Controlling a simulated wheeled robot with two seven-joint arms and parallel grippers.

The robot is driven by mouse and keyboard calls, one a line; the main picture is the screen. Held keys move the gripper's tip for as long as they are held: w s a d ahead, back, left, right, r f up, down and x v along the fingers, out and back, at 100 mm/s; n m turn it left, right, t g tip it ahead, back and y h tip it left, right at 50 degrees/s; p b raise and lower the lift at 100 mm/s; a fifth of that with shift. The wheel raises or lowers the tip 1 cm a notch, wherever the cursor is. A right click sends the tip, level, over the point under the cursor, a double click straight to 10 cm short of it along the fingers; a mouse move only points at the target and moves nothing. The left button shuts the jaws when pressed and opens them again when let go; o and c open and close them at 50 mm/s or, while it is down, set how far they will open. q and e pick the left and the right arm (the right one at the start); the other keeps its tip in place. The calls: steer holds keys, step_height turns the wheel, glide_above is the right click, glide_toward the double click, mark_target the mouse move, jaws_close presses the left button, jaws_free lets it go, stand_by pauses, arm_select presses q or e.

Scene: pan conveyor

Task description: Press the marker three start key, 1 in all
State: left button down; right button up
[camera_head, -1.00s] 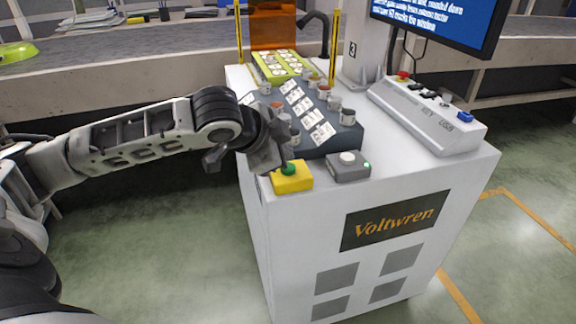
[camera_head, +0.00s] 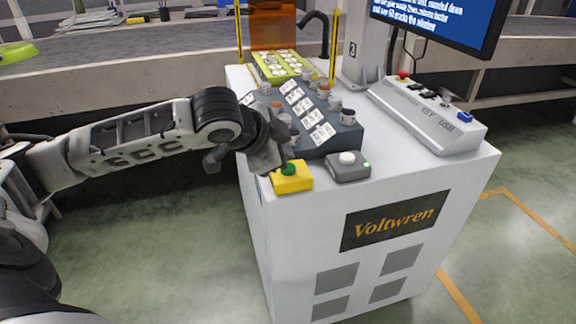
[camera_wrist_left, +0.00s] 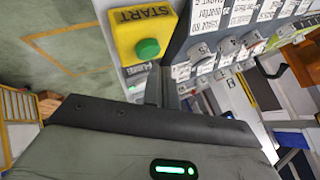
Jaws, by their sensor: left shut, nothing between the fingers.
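The start key is a green round button (camera_head: 289,169) on a yellow box (camera_head: 296,185) at the near left corner of the white cabinet. In the left wrist view the box (camera_wrist_left: 120,42) reads START and its green button (camera_wrist_left: 148,49) is clear of cover. A small "3" marker (camera_head: 352,49) is on the grey post behind. My left gripper (camera_head: 283,163) is shut and empty, pointing down close by the button. In the left wrist view its fingertips (camera_wrist_left: 160,84) lie just beside the button; contact cannot be told. My right gripper is not in view.
A grey box with a white button (camera_head: 347,158) stands right of the yellow box. Behind are a dark sloped rack (camera_head: 344,138) with several cups and labels, a lime tray (camera_head: 266,70), a grey control panel (camera_head: 425,113) and a screen (camera_head: 440,18).

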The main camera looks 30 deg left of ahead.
arm_select(q)
steer(key=shift+f, duration=0.15)
steer(key=shift+f, duration=0.25)
steer(key=shift+f, duration=0.5)
stand_by(0.7)
steer(key=shift+r+p, duration=0.95)
steer(key=shift+p, duration=0.35)
